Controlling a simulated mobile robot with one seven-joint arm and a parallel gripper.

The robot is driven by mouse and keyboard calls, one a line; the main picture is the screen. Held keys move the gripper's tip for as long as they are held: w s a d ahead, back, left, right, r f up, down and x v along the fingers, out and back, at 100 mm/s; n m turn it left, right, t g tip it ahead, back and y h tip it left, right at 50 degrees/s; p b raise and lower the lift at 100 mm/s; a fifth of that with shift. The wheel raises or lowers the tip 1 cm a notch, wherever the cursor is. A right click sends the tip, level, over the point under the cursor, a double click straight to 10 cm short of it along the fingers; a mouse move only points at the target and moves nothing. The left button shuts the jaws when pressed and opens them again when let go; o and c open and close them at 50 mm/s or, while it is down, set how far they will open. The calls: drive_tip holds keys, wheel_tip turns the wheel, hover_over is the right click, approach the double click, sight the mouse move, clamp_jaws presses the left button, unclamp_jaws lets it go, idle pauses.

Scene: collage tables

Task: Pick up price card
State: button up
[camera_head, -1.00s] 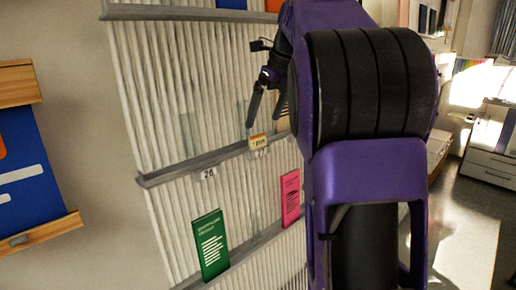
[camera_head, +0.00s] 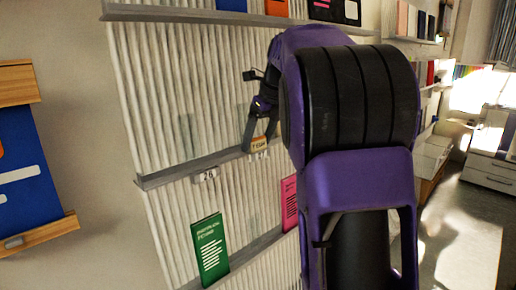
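A small cream and orange price card (camera_head: 258,144) stands at the ledge of the middle shelf (camera_head: 183,172), with tiny print on it. My gripper (camera_head: 260,141) is lowered over it from above. Its two dark fingers are spread, one at the card's left side and the other at its right. I cannot tell whether either finger touches the card. My purple and black arm hides the shelf to the right of the card.
A white label marked 26 (camera_head: 207,176) is on the ledge to the left. A green booklet (camera_head: 210,249) and a pink booklet (camera_head: 289,203) stand on the lower shelf. A blue board (camera_head: 25,180) with wooden ledges hangs on the left wall.

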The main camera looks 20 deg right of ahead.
drive_tip(key=c, duration=0.9)
